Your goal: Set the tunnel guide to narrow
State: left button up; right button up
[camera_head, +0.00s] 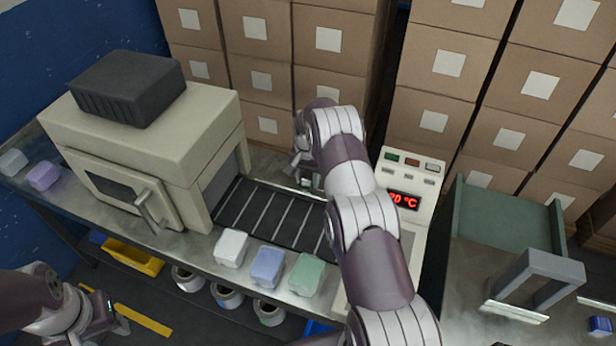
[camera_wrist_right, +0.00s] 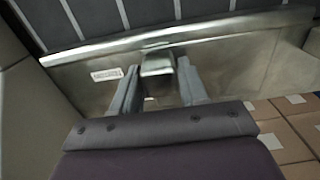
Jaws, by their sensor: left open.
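The tunnel guide, a shiny metal rail (camera_wrist_right: 215,35) with a small printed label, runs along the dark slatted conveyor in the right wrist view. A block-like metal tab (camera_wrist_right: 158,66) stands out from it. My right gripper (camera_wrist_right: 160,80) has one finger on each side of this tab, close against it. In the head view my right gripper (camera_head: 308,178) is at the far side of the conveyor (camera_head: 272,213), by the tunnel mouth, partly hidden by my arm. My left gripper (camera_head: 100,312) is open and empty at the lower left, in front of the bench.
The cream tunnel housing (camera_head: 160,140) carries a dark block (camera_head: 127,87). White, blue and green packs (camera_head: 267,266) sit on the bench's near edge. A control panel (camera_head: 408,180) with a red display is right of my arm. Stacked cartons (camera_head: 330,40) close off the back.

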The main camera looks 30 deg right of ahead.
jog(key=shift+a+r, duration=0.15)
grip_shut()
jog(key=shift+s+a, duration=0.1)
jog(key=s+a+p, duration=0.1)
jog(key=a, duration=0.1)
jog(key=s+a+p, duration=0.1)
jog(key=s+a, duration=0.1)
jog(key=shift+s+a+r, duration=0.1)
jog(key=shift+s, duration=0.15)
jog(key=shift+s+a, duration=0.15)
jog(key=shift+f, duration=0.2)
jog(key=shift+o, duration=2.4)
grip_release()
jog(key=shift+s, duration=0.1)
jog(key=shift+s+a+r, duration=0.1)
jog(key=shift+a+r, duration=0.05)
jog(key=shift+a, duration=0.05)
jog(key=shift+d+r, duration=0.15)
jog(key=shift+r, duration=0.15)
notch_tip(320, 180, up, 12)
jog(key=b, duration=0.2)
